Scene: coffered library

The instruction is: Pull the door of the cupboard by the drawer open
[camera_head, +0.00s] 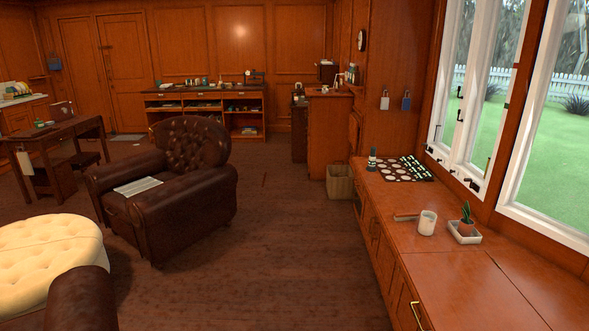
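A long low wooden cabinet (470,272) runs under the windows on the right. Its front faces the room and shows at a steep angle, with panelled fronts (375,238) that look closed. A brass handle (417,314) sits on the near part of that front, close to the bottom edge of the view. I cannot tell which front is a door and which is a drawer. The lower near part of the cabinet is cut off by the frame. Neither of my grippers is in view.
A brown leather armchair (185,190) and a cream tufted ottoman (45,258) stand on the left. A wicker bin (340,183) stands by the cabinet's far end. A white mug (427,223) and potted cactus (466,224) are on top. The floor (285,260) between is clear.

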